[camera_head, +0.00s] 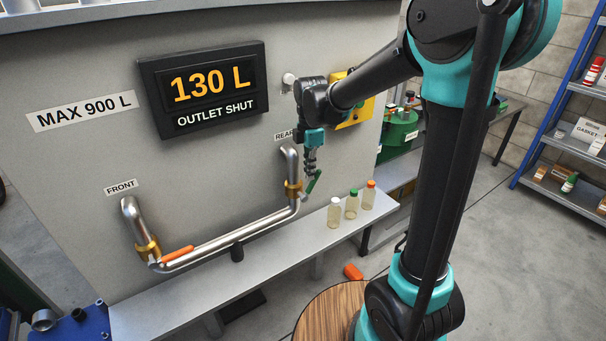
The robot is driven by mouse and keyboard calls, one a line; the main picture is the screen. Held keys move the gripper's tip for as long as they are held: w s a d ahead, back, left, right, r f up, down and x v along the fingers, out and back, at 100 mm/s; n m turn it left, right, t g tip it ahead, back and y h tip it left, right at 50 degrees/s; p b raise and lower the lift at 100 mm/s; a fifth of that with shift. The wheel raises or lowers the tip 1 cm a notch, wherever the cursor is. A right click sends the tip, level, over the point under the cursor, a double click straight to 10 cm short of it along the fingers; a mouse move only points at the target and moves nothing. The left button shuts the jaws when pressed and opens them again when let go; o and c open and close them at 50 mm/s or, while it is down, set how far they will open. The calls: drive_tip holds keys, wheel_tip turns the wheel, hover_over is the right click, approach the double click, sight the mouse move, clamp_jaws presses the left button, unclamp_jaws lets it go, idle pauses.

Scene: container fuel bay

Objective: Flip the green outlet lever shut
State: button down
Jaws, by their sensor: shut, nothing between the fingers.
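The green outlet lever (314,182) is at the lower right end of the silver pipe, below the brass collar of the rear outlet. It is tilted, its upper end to the right, and stands at an angle to the long pipe run. My gripper (309,171) is shut and empty, pointing down just above and beside the lever. I cannot tell whether the fingertips touch it. The display (209,90) on the tank wall reads 130 L and OUTLET SHUT.
An orange lever (178,253) lies nearly along the pipe at the front outlet. Three capped bottles (351,204) stand on the grey ledge (290,246) right of the pipe. A yellow box (355,105) is on the wall behind my arm.

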sight(318, 171)
drive_tip(key=shift+w+d+f, duration=0.35)
drive_tip(key=shift+w+d, duration=0.1)
drive_tip(key=shift+d, duration=0.2)
drive_tip(key=shift+w+d+f, duration=0.3)
drive_tip(key=shift+w+d, duration=0.15)
drive_tip(key=shift+d, duration=0.15)
drive_tip(key=w+d+f+g+y, duration=0.1)
drive_tip(key=w+d+f, duration=0.1)
drive_tip(key=f, duration=0.3)
drive_tip(key=shift+d+f, duration=0.25)
drive_tip(key=shift+d, duration=0.45)
drive_tip(key=shift+w+f, duration=0.1)
drive_tip(key=shift+d, duration=0.1)
wheel_tip(318, 171, up, 12)
drive_tip(key=w+d, duration=0.1)
drive_tip(key=shift+w, duration=0.2)
